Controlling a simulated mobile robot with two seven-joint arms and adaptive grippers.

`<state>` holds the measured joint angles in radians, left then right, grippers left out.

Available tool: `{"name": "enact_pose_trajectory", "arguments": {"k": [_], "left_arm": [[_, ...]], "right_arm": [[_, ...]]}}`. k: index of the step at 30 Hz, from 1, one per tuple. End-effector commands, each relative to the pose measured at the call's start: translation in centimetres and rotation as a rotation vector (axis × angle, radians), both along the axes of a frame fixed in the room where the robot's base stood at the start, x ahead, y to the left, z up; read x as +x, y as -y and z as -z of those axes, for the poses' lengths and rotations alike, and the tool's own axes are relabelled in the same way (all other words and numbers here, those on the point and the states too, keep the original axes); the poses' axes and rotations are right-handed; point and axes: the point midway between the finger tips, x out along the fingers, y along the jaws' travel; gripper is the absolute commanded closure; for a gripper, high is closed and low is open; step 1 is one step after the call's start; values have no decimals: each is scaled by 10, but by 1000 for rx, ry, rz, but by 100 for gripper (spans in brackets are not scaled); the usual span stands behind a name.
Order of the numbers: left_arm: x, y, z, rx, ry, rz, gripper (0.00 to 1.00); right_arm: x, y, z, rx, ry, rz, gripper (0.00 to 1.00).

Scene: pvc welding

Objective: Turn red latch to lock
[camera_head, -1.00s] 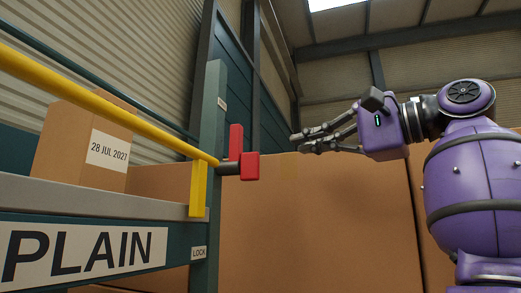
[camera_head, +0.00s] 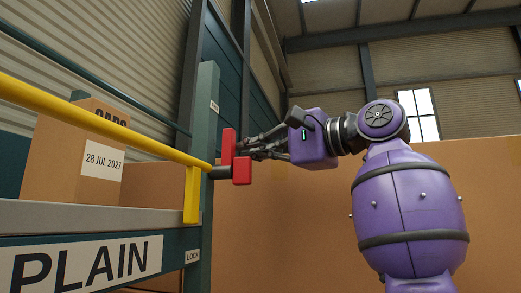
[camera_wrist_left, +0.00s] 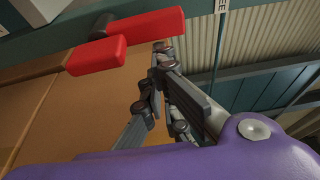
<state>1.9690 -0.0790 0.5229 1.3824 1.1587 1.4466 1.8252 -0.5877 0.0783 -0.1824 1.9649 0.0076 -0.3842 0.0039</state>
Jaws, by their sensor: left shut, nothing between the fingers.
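The red latch (camera_head: 228,147) is L-shaped, with an upright arm and a block at its foot. It sits on a dark shaft at the end of the yellow bar (camera_head: 120,132), beside the green post (camera_head: 207,85). The latch also fills the upper left of the left wrist view (camera_wrist_left: 140,32). My left gripper (camera_head: 244,150) is shut and empty, with its fingertips close to the right side of the upright arm. In the wrist view its fingertips (camera_wrist_left: 161,55) are just below the latch; I cannot tell whether they touch.
A LOCK label (camera_head: 192,256) is low on the post, and a small label (camera_head: 214,106) is higher up. A cardboard box (camera_head: 75,155) stands on the shelf (camera_head: 60,216) behind the bar. A large brown panel (camera_head: 300,215) stands behind the arm.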

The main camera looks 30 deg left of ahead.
Motion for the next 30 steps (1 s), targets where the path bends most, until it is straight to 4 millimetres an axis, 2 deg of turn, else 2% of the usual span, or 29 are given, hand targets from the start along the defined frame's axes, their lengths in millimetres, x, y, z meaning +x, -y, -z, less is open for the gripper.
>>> {"name": "enact_pose_trajectory", "arguments": {"k": [9,30], "left_arm": [[-3,1,2,-1,-3,-1,100],[-9,2,-3,30,125,-2,100]], "right_arm": [[-10,7,7,-13,-22,-6,100],[-6,6,7,-10,-10,7,100]]}}
